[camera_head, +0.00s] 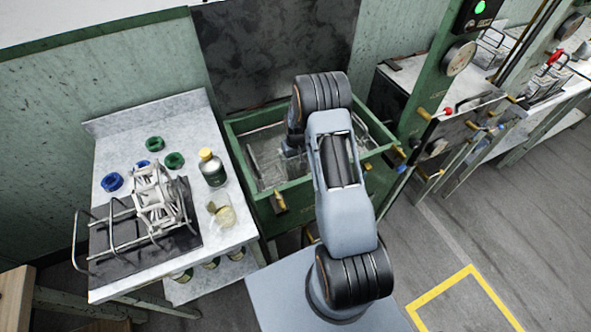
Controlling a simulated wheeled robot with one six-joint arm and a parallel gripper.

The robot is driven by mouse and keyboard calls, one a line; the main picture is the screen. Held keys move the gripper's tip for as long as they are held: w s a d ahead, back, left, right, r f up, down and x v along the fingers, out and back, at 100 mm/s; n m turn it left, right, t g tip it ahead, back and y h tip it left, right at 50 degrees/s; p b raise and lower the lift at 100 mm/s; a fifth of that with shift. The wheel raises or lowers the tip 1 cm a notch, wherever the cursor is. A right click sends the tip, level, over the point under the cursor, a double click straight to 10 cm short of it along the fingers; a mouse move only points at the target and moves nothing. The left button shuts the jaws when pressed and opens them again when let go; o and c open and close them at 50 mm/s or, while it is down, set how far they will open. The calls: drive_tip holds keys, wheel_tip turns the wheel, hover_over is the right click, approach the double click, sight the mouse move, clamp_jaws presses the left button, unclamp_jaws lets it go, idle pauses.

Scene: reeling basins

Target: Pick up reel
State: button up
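A pale wire-and-bar reel (158,196) lies on a dark mat (108,254) on the white-topped table at the left. A bent metal rack stands around and beside it on the same mat. My arm rises from the front middle and reaches away into the green-rimmed basin. My gripper is hidden behind my arm, and its fingers do not show. I cannot see whether it holds anything. The reel is to the left of my arm, apart from it.
The white table (122,152) also carries blue and green rings, a dark bottle (212,171) with a yellow cap and a glass beaker (221,213). The green basin (296,192) stands right of it. A green post with a gauge (459,57) rises at the right. Grey floor is clear at lower right.

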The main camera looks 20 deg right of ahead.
drive_tip(key=c, duration=1.1)
drive_tip(key=shift+r, duration=0.2)
